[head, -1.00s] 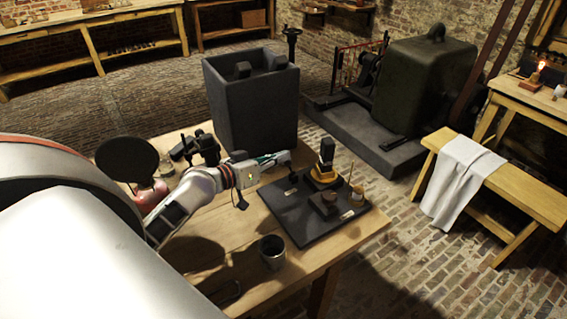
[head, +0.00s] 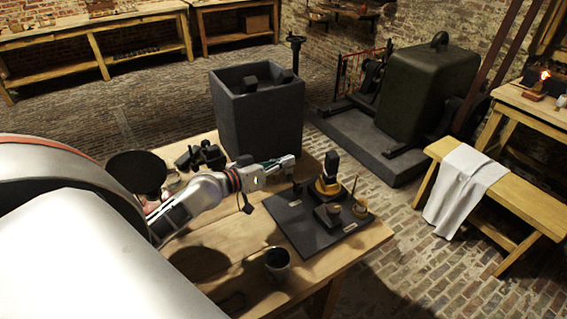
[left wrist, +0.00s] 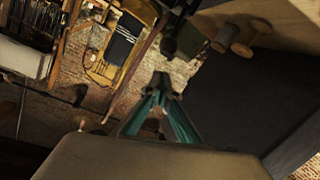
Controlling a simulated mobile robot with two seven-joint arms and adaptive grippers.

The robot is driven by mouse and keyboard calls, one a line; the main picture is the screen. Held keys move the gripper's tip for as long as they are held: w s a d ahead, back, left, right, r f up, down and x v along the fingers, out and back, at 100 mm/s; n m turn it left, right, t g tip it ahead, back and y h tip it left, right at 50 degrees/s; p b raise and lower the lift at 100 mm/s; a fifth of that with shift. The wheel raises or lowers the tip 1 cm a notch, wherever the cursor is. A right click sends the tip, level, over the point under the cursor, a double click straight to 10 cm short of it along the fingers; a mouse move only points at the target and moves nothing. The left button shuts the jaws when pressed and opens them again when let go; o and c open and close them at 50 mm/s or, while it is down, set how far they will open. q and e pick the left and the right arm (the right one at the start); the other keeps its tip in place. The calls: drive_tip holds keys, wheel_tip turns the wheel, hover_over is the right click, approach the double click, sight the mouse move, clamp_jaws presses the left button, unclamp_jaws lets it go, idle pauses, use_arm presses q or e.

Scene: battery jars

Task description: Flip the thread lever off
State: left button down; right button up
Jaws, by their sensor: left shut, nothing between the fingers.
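A black board (head: 290,223) lies on the wooden table. A small dark upright piece (head: 297,188) stands near its far left edge and may be the thread lever; its position is too small to read. My left gripper (head: 293,162) is shut and empty, held above the board's far left edge, seemingly apart from that piece. In the left wrist view its teal-sided fingers (left wrist: 162,84) meet at the tips. A dark piece (left wrist: 182,40) shows beyond them, partly cut off; I cannot tell what it is. My right gripper is not in view.
On the board stand a black device on a yellow base (head: 328,182), a dark block (head: 326,214) and a small spool (head: 360,209). A metal cup (head: 278,264) stands near the front. A tall dark tank (head: 258,125) rises behind my gripper.

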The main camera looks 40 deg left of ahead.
use_arm(q)
drive_tip(key=r+v, duration=0.1)
drive_tip(key=v, duration=0.8)
drive_tip(key=shift+a, duration=0.2)
drive_tip(key=shift+s+r, duration=0.1)
drive_tip(key=shift+s, duration=0.1)
